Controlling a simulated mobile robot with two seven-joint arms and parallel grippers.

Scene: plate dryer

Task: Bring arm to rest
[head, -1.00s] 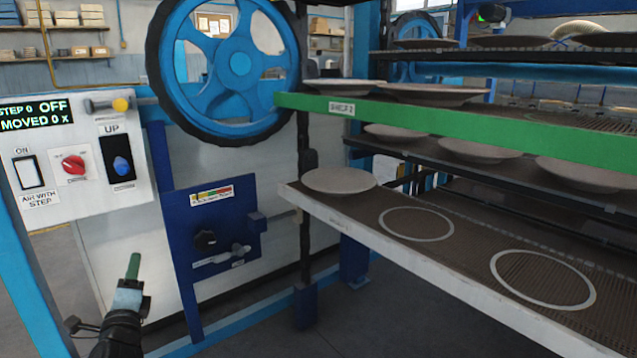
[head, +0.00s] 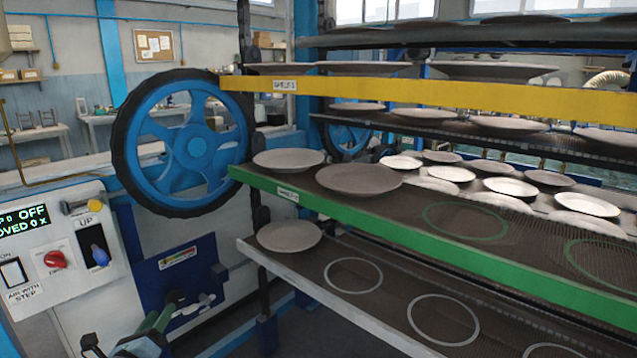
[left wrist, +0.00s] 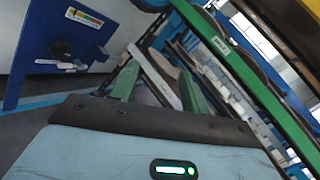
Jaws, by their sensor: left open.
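My left gripper (head: 158,328) is low in the head view, left of the rack's shelves and in front of the dark blue panel. In the left wrist view its two green fingers (left wrist: 160,88) are apart with nothing between them. The green-edged shelf (head: 400,235) holds two plates (head: 358,179) at its left end and has empty green rings. The white-edged shelf (head: 330,297) below holds one plate (head: 289,236) and empty white rings. My right gripper is not in view.
A control box (head: 50,245) with switches stands at the left. A large blue handwheel (head: 197,147) stands between it and the rack. A yellow-edged shelf (head: 420,92) is above. The dark blue panel (head: 178,262) with knobs is close behind my left gripper.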

